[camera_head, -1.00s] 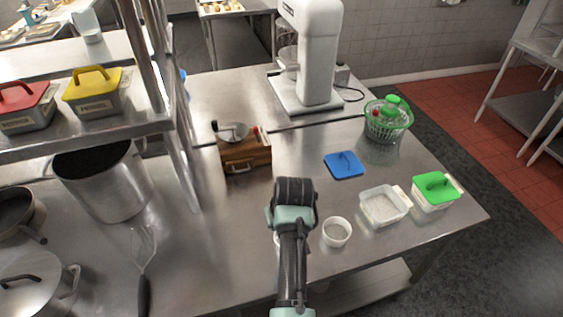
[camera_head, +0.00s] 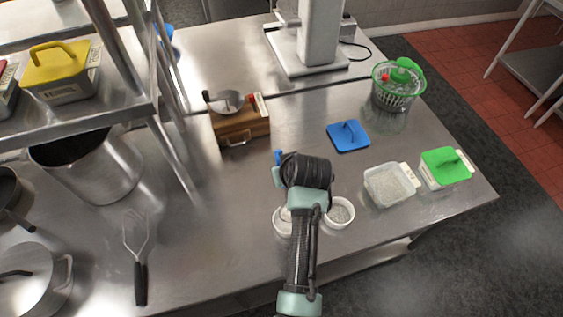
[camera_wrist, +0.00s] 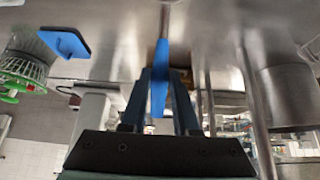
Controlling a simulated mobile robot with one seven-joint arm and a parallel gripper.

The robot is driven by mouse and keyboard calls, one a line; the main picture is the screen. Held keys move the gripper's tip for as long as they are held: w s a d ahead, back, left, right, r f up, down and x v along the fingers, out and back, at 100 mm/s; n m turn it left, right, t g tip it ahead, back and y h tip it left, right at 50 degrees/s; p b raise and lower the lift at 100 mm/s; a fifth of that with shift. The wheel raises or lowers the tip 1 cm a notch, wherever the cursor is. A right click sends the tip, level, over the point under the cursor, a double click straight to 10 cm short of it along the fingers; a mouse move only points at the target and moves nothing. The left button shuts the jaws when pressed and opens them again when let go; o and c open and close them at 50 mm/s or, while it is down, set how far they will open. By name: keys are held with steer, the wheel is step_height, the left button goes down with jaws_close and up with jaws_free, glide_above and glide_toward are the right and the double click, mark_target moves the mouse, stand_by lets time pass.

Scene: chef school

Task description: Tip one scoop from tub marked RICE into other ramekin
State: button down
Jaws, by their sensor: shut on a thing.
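My gripper (camera_wrist: 160,80) is shut on a slim blue handle (camera_wrist: 159,72), probably the scoop's. A narrow grey part shows beyond it; I cannot tell whether it carries rice. In the head view, my arm hides most of the scoop; a small blue tip (camera_head: 279,157) shows left of my wrist. An open clear tub (camera_head: 390,196) of white grains stands at right; its label is unreadable. One white ramekin (camera_head: 340,223) holds pale grains and stands left of the tub. Another white ramekin (camera_head: 281,228) is partly hidden by my arm; its contents are unclear.
A blue lid (camera_head: 348,135) lies behind the open tub. A green-lidded tub (camera_head: 446,168) and a green basket (camera_head: 396,90) stand right.

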steer(key=shift+s+d+f+t, duration=0.15)
steer(key=shift+s+d+t, duration=0.1)
steer(key=shift+s+t, duration=0.3)
steer(key=shift+s+t+b, duration=0.25)
steer(key=shift+s+b, duration=0.15)
steer(key=shift+b, duration=0.35)
steer(key=shift+s+d+t+y+b, duration=0.25)
steer(key=shift+s+t+b, duration=0.2)
steer(key=shift+b, duration=0.2)
steer(key=shift+s+d+t+y+b, duration=0.1)
steer(key=shift+s+t+y+b, duration=0.2)
steer(key=shift+t+b, duration=0.25)
steer(key=shift+s+r+b, duration=0.3)
steer(key=shift+b, duration=0.4)
steer(key=shift+s+d+r+t+b, duration=0.15)
steer(key=shift+s+r+t+b, duration=0.15)
steer(key=shift+t+b, duration=0.15)
